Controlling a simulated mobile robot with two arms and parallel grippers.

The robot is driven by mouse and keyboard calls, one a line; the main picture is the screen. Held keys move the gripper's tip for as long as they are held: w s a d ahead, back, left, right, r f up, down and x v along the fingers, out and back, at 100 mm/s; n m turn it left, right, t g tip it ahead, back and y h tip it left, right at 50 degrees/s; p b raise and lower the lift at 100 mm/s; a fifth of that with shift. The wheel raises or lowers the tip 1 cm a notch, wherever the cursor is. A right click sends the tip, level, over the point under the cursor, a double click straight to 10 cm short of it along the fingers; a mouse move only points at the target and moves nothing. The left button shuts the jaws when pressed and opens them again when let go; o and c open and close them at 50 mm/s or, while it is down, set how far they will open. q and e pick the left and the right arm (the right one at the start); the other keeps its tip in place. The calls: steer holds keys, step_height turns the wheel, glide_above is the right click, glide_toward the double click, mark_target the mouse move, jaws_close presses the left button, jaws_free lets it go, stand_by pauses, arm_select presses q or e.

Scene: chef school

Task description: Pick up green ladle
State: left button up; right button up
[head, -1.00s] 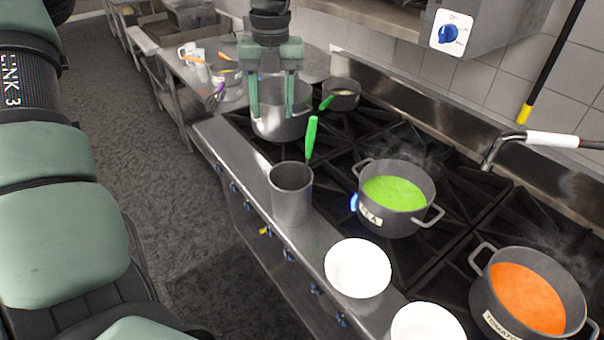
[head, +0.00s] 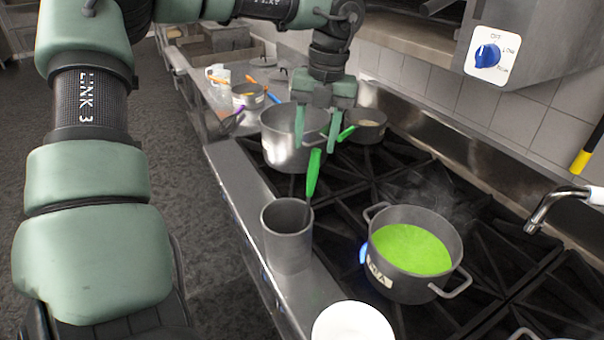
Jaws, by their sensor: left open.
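The green ladle (head: 313,175) stands tilted in a grey metal cylinder (head: 287,240) on the stove's front ledge. Its green handle sticks up out of the cylinder, and its lower end is hidden inside. My left gripper (head: 318,148) points down with its two fingers apart, empty. Its fingertips appear just above or beside the top of the green handle; I cannot tell the exact depth. My right gripper is not in view.
A pot of green soup (head: 412,250) steams on the burner to the right. A large empty pot (head: 287,140) and a small pan (head: 364,126) with another green handle (head: 346,133) stand behind the gripper. A white bowl (head: 352,324) is at the front.

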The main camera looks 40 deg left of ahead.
mark_target(311, 180)
arm_select(q)
step_height(311, 180, down, 3)
steer(key=shift+w+r+b, duration=0.1)
steer(key=shift+w+b, duration=0.05)
steer(key=shift+b, duration=0.7)
steer(key=shift+f, duration=0.85)
steer(key=f+p, duration=0.2)
steer(key=f, duration=0.1)
steer(key=f+p, duration=0.1)
steer(key=f, duration=0.1)
steer(key=shift+s+a+f, duration=0.15)
steer(key=shift+s, duration=0.25)
steer(key=shift+f, duration=0.55)
jaws_close()
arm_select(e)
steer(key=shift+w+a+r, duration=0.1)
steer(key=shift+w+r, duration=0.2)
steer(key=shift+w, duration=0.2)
